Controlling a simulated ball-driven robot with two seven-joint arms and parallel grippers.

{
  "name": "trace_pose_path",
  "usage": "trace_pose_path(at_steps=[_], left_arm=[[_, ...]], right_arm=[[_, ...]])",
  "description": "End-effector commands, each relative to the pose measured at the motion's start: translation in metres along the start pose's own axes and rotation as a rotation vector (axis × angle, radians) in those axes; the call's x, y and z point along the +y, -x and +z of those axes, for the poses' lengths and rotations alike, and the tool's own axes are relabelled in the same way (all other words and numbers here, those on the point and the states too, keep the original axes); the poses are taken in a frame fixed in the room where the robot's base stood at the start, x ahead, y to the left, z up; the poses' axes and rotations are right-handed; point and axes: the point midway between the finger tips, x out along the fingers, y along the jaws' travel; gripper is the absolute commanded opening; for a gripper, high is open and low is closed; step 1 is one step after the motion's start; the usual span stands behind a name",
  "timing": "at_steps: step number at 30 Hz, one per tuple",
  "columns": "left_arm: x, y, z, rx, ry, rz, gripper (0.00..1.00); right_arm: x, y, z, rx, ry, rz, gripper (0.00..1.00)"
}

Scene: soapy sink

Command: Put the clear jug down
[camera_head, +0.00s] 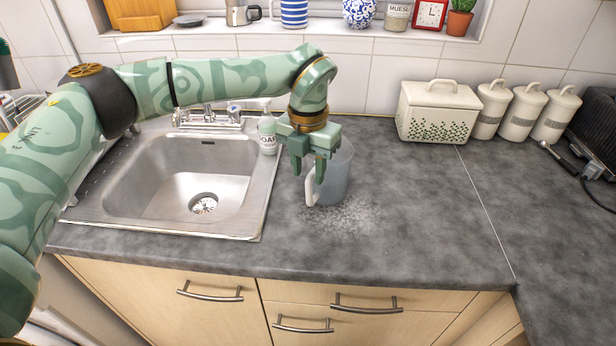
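The clear jug (335,182) stands upright on the grey worktop, right of the sink, in a patch of white suds (345,217). Its pale handle (311,189) faces left toward me. My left gripper (309,167) points down at the jug's upper left side, just above the handle. Its two fingers are apart, with a visible gap between them. The fingers and wrist hide part of the jug's rim, and I cannot tell whether a finger touches it. My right gripper is not in view.
The steel sink (249,213) lies left of the jug, with a soap bottle (268,136) by its back right corner. A white bread bin (437,112) and several canisters (525,110) stand at the back right. The worktop (420,200) right of the jug is clear.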

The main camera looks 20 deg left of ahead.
Motion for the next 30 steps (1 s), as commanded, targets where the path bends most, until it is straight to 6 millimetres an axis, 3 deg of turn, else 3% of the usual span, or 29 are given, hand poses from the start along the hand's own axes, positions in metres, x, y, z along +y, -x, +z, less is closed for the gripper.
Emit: trace_pose_path(at_steps=[1,6,12,27,30], left_arm=[[0.0,0.017,0.001,-0.007,0.0,0.001,0.36],[0.0,0.056,0.001,-0.005,0.0,0.001,0.36],[0.0,0.082,0.0,-0.003,0.0,0.0,0.36],[0.0,0.086,0.0,-0.001,-0.001,0.0,0.36],[-0.01,0.079,-0.001,0.0,-0.031,-0.026,0.36]], right_arm=[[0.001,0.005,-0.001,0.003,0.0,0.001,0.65],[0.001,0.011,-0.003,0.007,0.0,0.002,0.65],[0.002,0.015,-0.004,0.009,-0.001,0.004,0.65],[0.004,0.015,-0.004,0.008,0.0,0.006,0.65],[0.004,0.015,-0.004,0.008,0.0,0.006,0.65]])
